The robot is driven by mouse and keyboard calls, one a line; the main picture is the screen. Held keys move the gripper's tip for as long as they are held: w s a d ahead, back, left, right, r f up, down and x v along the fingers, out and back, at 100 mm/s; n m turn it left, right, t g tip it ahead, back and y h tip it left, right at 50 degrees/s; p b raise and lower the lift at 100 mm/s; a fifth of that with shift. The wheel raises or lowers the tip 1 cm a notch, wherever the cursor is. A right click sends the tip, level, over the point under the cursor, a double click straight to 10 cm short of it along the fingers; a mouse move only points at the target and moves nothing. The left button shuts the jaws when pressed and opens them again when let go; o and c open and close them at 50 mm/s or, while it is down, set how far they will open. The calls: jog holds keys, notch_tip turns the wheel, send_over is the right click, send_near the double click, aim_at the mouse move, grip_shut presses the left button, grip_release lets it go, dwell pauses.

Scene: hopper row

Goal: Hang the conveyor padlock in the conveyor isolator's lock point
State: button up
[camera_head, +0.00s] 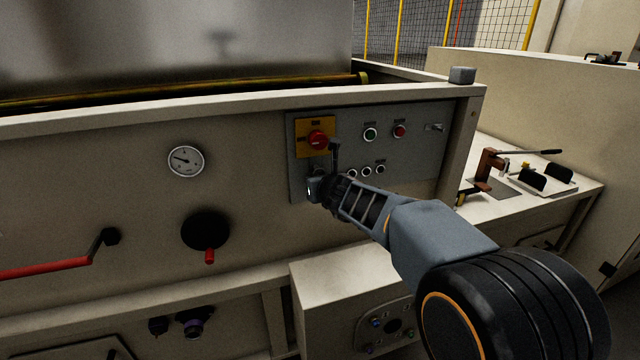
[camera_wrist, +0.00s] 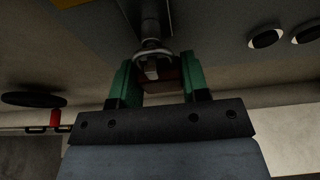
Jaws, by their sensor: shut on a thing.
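The conveyor isolator is a red rotary knob (camera_head: 317,138) on a yellow plate (camera_head: 302,150), on the grey control panel. My gripper (camera_head: 316,188) is just below that plate, close to the panel. In the wrist view my gripper (camera_wrist: 160,76) has its green fingers shut on a dark red padlock (camera_wrist: 172,74). The padlock's pale metal shackle (camera_wrist: 152,53) points away from my gripper, at the end of a grey metal part (camera_wrist: 150,22). I cannot tell whether the shackle passes through that part or only touches it. The padlock is mostly hidden in the head view.
Green and red push buttons (camera_head: 370,134) and small round buttons (camera_head: 366,171) sit right of my gripper on the panel. A gauge (camera_head: 186,161) and a black disc with a red handle (camera_head: 206,230) are left. A box (camera_head: 330,290) juts out below.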

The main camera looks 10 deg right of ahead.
jog(key=o, duration=1)
jog(key=shift+o, duration=0.2)
jog(key=shift+s, duration=0.1)
jog(key=p+v, duration=0.5)
jog(key=v, duration=0.8)
jog(key=shift+s+r, duration=0.15)
jog(key=shift+s, duration=0.1)
jog(key=shift+d, duration=0.15)
